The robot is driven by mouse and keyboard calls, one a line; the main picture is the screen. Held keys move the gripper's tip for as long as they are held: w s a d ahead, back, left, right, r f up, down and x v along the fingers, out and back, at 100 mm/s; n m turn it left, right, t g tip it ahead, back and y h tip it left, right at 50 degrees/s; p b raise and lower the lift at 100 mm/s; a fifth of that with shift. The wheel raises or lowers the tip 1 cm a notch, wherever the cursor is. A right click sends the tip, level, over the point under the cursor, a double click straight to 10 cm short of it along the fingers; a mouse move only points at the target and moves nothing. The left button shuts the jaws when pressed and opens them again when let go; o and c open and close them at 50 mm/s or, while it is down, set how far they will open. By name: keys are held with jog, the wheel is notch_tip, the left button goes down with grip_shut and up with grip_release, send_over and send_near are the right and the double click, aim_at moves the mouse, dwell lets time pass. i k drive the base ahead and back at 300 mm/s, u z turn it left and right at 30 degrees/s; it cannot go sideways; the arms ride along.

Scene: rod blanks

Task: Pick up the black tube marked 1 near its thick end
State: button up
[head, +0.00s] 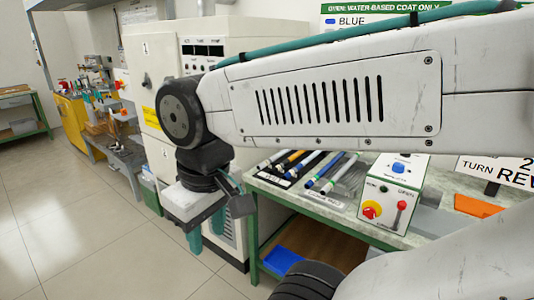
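Several rod-like tubes lie side by side on the bench behind my arm. A dark tube with pale ends (270,161) is at the left of the row, and my arm hides the far ends of several tubes. No number 1 is readable on any tube, so I cannot tell which is marked 1. My gripper (206,236) hangs down left of the bench, over the floor. Its two teal fingers are apart, with nothing seen between them. It is clear of the tubes.
A control box (392,195) with a red knob stands right of the tubes on the green-framed bench (350,224). An orange piece (478,206) lies farther right. A blue bin (282,260) sits on the lower shelf. A tall cabinet (160,90) stands behind; floor at left is clear.

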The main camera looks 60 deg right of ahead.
aim_at(273, 171)
jog(key=z, duration=0.1)
jog(key=i, duration=1)
jog(key=z, duration=0.8)
jog(key=i, duration=0.7)
jog(key=z, duration=0.55)
